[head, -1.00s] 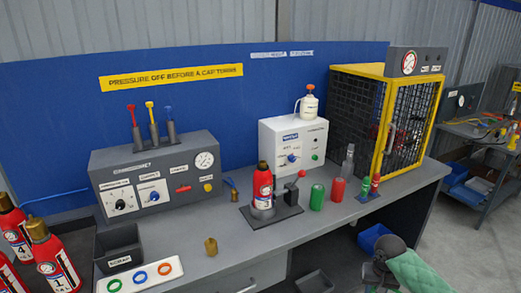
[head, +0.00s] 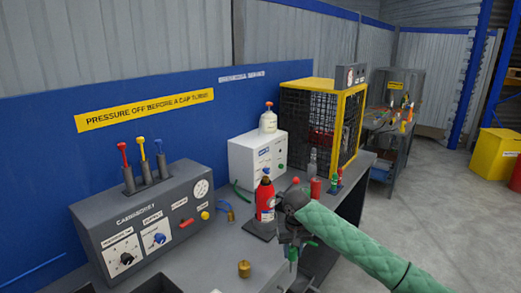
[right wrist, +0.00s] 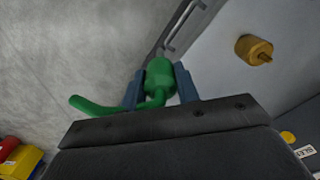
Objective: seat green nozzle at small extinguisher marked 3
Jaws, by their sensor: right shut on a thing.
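The small red extinguisher marked 3 (head: 265,200) stands upright on a dark base plate (head: 257,230) on the bench. My right gripper (head: 292,256) is just right of it and nearer the camera, pointing down. It is shut on the green nozzle (right wrist: 160,84), which sits between its two fingers in the right wrist view, with its curved hose-like end sticking out to the left. In the head view only a little green of the nozzle (head: 293,253) shows at the fingers. The nozzle is apart from the extinguisher. My left gripper is not in view.
A brass cap (head: 244,269) stands on the bench in front of the extinguisher; it also shows in the right wrist view (right wrist: 254,49). A grey control panel (head: 145,220) stands left, a white box (head: 256,158) behind, a yellow-framed cage (head: 345,130) back right. A red can (head: 316,187) stands behind my arm.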

